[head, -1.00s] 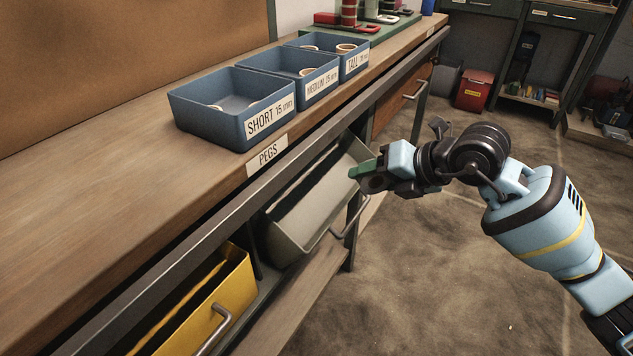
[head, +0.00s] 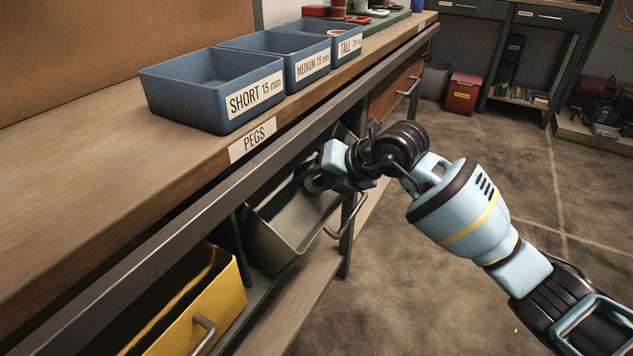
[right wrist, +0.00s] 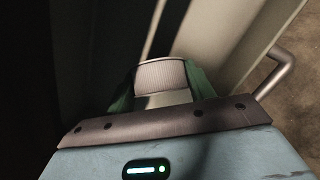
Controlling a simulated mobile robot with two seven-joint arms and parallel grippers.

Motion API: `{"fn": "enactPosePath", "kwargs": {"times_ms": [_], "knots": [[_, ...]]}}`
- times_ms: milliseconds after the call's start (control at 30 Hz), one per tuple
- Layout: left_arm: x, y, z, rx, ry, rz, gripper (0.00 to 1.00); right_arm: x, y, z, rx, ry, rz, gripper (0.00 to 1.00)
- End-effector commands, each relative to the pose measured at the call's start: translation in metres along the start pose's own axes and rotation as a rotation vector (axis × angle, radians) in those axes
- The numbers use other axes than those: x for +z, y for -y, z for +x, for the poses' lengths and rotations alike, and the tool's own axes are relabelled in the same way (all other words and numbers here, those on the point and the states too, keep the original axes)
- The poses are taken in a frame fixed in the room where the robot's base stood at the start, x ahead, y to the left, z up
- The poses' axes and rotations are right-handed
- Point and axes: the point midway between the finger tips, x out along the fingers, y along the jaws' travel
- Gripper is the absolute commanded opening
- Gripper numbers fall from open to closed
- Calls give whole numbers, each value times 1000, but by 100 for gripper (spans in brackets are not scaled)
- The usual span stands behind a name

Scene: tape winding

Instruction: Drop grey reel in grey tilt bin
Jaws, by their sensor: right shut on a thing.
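The grey tilt bin (head: 292,222) hangs open under the bench, its handle facing the aisle. My right gripper (head: 318,184) is at the bin's mouth, its fingertips in or just over the opening and mostly hidden in the head view. In the right wrist view, the grey reel (right wrist: 162,76) sits between the green fingers of my right gripper (right wrist: 160,88), which is shut on it. The bin's pale inner wall (right wrist: 232,35) shows beyond and to the right of the reel. My left gripper is not in view.
A yellow bin (head: 205,305) is open nearer to me under the bench. The blue peg bins (head: 215,100) stand on the bench top (head: 90,160) above. The bench's metal edge rail (head: 200,228) runs close above the grey bin. The floor at right is clear.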

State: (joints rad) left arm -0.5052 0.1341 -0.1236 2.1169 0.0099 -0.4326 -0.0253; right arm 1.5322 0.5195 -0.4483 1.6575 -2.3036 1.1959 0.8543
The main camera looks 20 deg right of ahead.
Motion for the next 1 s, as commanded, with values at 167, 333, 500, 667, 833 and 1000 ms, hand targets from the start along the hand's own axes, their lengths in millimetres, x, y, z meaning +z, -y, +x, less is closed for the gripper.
{"fn": "enactPosePath", "kwargs": {"times_ms": [167,333,500,667,833,1000], "knots": [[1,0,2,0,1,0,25,1,-1,4,2,3,-2,28],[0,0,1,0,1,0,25,1,-1,3,1,2,-2,28],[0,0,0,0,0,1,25,-2,2,6,0,1,-1,28],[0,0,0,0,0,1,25,-4,5,9,0,1,-2,28],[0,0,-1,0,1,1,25,-5,7,11,1,3,-2,28],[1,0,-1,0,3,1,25,-5,7,11,0,2,-2,68]]}}
